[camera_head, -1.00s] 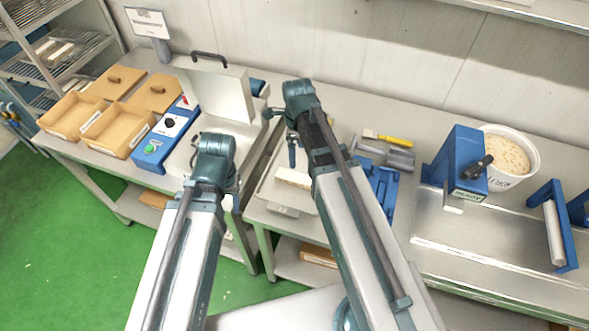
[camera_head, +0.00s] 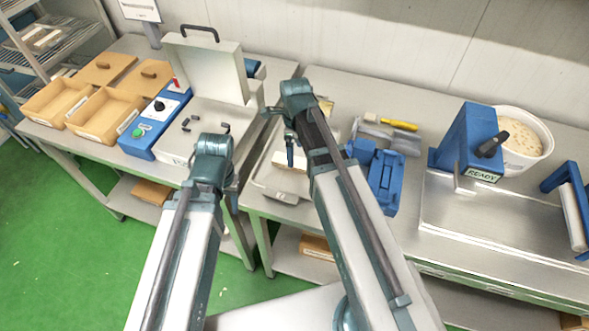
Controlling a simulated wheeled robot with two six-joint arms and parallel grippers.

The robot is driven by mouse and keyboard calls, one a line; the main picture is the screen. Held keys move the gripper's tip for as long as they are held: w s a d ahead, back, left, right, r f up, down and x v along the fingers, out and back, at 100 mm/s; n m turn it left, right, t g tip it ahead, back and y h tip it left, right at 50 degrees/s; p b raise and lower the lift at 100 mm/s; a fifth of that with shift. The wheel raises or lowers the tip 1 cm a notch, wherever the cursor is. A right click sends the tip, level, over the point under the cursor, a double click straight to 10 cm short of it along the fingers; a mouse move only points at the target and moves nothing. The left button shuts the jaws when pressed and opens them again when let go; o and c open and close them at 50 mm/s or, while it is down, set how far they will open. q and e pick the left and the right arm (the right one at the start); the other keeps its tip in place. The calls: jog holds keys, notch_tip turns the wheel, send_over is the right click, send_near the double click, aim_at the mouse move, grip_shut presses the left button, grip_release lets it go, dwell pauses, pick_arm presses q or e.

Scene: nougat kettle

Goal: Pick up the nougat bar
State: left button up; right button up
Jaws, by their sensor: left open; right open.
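A pale, cream-coloured bar, seemingly the nougat bar (camera_head: 289,164), lies on a metal tray (camera_head: 266,182) on the middle table. My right arm and gripper partly cover it. My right gripper (camera_head: 281,130) is open above the tray, close to the bar in the picture; I cannot tell its height above it. My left gripper (camera_head: 233,186) is open and empty, in front of the left machine and left of the tray. Its fingers are mostly hidden behind its own wrist.
A blue and white machine with a raised lid (camera_head: 208,68) stands left, beside tan boxes (camera_head: 105,116). Right of the tray are a blue device (camera_head: 385,182), a yellow-handled tool (camera_head: 400,125), a blue press (camera_head: 467,140) and a white tub (camera_head: 528,165). Green floor lies clear in front.

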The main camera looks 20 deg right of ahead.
jog(key=f+b, duration=0.5)
jog(key=shift+w+f, duration=0.25)
jog(key=shift+w, duration=0.1)
jog(key=shift+r, duration=0.15)
jog(key=shift+c, duration=0.3)
grip_shut()
